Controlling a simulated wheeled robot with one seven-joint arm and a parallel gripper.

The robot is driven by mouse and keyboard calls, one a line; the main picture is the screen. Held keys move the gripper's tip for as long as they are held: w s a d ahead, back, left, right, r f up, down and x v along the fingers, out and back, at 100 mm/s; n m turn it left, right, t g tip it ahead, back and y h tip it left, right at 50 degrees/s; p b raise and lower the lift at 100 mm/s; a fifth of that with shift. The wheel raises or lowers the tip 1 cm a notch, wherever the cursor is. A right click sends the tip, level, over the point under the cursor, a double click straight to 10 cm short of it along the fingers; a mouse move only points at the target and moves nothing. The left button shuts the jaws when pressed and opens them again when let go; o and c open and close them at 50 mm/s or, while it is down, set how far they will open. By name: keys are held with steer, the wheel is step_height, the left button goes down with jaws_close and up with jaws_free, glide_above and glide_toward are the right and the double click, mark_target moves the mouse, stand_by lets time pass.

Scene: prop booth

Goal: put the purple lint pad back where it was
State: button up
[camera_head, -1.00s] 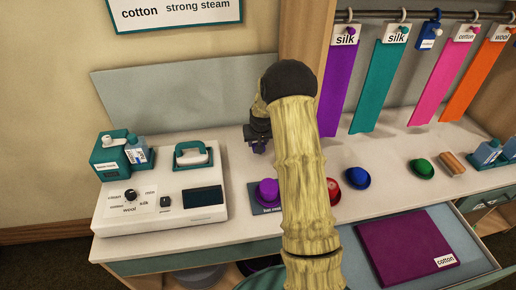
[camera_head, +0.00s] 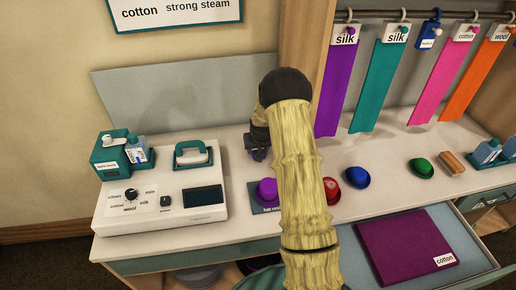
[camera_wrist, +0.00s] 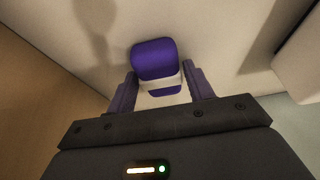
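The purple lint pad (camera_wrist: 154,59) shows in the wrist view between the two fingers of my gripper (camera_wrist: 161,80). It has a rounded purple face with a pale band and more purple below. The fingers flank it closely on both sides, and my gripper looks shut on it. In the head view my gripper (camera_head: 258,153) is at the back of the white counter, between the steamer unit and the hanging strips. My arm hides part of the counter.
A white control unit (camera_head: 110,218) with a teal-handled iron stands left. A purple hat (camera_head: 266,190) sits on a dark mat; red (camera_head: 328,190), blue (camera_head: 357,177) and green (camera_head: 421,168) hats sit right. A brush (camera_head: 452,162) lies further right. An open drawer holds purple cloth (camera_head: 400,250).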

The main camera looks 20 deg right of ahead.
steer(key=shift+o, duration=0.9)
steer(key=shift+r, duration=0.2)
steer(key=d+v, duration=0.1)
steer(key=v, duration=1)
steer(key=shift+s+a+r+b, duration=0.2)
steer(key=shift+a+r+b, duration=0.2)
steer(key=shift+a, duration=0.1)
steer(key=shift+s, duration=0.1)
